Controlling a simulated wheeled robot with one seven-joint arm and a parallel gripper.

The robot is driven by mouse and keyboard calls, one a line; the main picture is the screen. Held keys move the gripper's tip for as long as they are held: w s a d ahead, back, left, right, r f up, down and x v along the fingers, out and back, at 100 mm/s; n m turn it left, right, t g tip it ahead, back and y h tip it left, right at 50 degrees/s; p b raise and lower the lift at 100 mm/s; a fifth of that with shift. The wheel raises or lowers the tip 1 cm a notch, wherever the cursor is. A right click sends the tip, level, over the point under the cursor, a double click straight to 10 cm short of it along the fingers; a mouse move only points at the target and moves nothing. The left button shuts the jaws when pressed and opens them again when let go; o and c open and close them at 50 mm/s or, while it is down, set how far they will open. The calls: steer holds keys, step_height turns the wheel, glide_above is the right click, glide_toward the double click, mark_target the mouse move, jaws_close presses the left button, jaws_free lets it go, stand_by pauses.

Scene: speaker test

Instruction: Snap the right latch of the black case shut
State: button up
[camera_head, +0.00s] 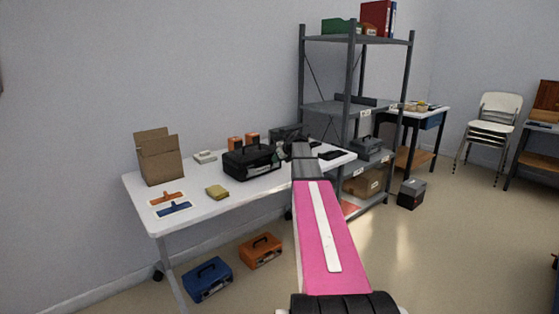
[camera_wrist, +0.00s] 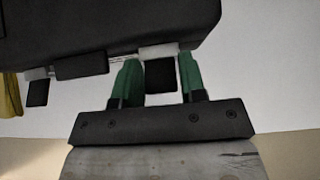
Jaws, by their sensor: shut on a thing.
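The black case (camera_head: 250,163) sits on the white table, and its dark body fills the top of the wrist view (camera_wrist: 110,28). Its right latch (camera_wrist: 160,76) is a black tab below a pale hinge piece. The left latch (camera_wrist: 38,93) is a similar tab at the left, and a wider black part (camera_wrist: 81,66) sits between them. My gripper (camera_wrist: 159,80) has its green fingers on both sides of the right latch, shut on it. In the head view my arm hides the gripper's tips.
The white table (camera_head: 145,215) also bears a cardboard box (camera_head: 158,158), a yellow sponge-like block (camera_head: 217,192) and orange boxes (camera_head: 236,143) behind the case. A grey shelf unit (camera_head: 352,100) stands at the right. A blue case (camera_head: 207,279) and an orange case (camera_head: 261,250) are on the floor.

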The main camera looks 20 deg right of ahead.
steer(key=o, duration=0.8)
steer(key=v, duration=1.1)
steer(key=shift+a, duration=0.1)
